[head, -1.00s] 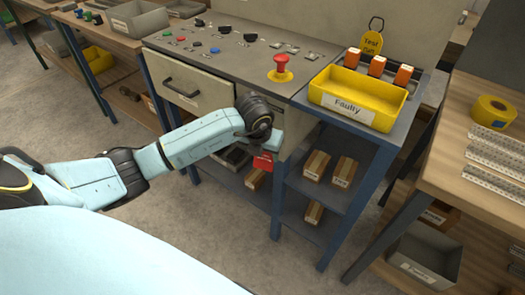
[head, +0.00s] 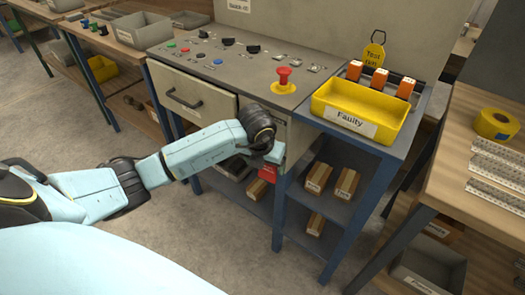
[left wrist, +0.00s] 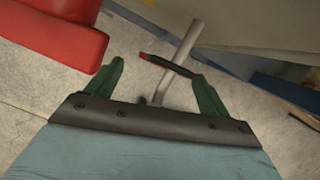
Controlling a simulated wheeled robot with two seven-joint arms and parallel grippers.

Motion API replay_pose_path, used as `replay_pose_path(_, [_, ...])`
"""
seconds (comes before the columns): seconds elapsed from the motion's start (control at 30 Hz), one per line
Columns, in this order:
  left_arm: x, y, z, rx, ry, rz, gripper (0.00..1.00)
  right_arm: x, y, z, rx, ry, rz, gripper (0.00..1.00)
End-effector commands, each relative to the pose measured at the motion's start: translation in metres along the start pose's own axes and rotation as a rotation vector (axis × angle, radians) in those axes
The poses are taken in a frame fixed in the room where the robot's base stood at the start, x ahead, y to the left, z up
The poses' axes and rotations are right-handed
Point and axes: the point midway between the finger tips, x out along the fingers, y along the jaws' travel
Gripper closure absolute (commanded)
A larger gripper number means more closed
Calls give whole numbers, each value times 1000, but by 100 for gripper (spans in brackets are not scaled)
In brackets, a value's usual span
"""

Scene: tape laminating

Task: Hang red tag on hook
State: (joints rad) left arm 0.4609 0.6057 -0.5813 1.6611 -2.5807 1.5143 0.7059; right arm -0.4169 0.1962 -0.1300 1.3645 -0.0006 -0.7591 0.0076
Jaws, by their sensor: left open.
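My left gripper (head: 275,156) is beside the front of the control cabinet, below its top; its fingertips are hard to make out in the head view. In the left wrist view its two green fingers (left wrist: 158,70) stand apart. A grey rod (left wrist: 186,48), which looks like the hook, runs between them. A thin dark strip with a red end (left wrist: 145,55) crosses the rod between the fingers; it looks like the red tag edge-on. A small red piece, likely the tag (head: 267,173), shows just below the gripper in the head view. My right gripper is not in view.
Boxes lie on the shelves below. A large red object (left wrist: 50,35), not identifiable, is close to the left finger in the wrist view. Floor is open at the front.

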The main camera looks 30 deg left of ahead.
Motion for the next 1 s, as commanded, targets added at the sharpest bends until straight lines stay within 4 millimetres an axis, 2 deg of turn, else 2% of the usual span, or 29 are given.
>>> replay_pose_path(0.3, [-62,0,3,2,-17,-4,19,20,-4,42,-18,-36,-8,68])
replay_pose_path(0.6, [-118,0,0,1,-18,-4,19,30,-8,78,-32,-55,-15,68])
replay_pose_path(0.8, [-133,1,-1,-1,-17,-2,19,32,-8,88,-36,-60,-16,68])
replay_pose_path(1.0, [-134,0,-2,-1,-11,-8,19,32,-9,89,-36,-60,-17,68])
